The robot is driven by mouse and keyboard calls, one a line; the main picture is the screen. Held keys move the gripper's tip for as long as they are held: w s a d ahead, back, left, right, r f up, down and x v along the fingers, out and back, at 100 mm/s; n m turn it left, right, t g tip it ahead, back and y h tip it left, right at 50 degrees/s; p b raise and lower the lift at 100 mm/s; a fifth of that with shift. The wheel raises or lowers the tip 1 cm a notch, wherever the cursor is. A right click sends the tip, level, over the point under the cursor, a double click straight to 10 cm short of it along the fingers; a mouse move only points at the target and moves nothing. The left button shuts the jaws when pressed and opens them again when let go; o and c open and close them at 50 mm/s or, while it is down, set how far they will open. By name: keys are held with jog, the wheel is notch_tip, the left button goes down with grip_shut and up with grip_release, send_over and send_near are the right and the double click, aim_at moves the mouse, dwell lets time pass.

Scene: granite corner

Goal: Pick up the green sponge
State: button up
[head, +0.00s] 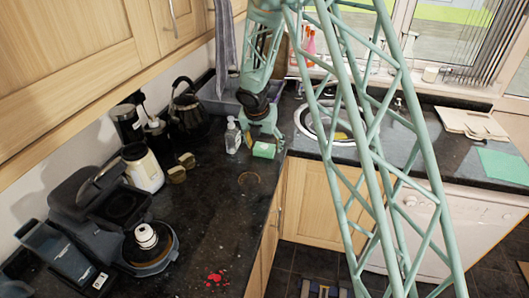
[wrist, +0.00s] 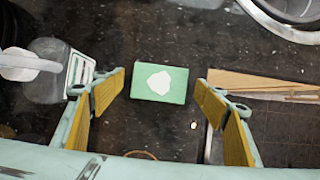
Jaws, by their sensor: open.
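The green sponge (head: 264,150) lies on the dark granite counter near its inner corner, in the head view. In the wrist view the green sponge (wrist: 171,88) shows as a green block with a white patch on top, between and just beyond my fingertips. My gripper (head: 262,128) is above and just behind the sponge in the head view. In the wrist view my gripper (wrist: 160,90) is open and empty, with a yellow-padded finger on each side and a gap to the sponge on both sides.
A clear soap bottle (head: 233,137) stands just left of the sponge; in the wrist view the bottle (wrist: 45,75) is close to my left finger. A round sink (head: 322,122) lies to the right. The counter's front edge (head: 272,205) is near. Bare counter lies in front.

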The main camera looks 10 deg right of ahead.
jog(key=shift+x, duration=1.05)
jog(key=shift+r, duration=0.1)
jog(key=c, duration=0.9)
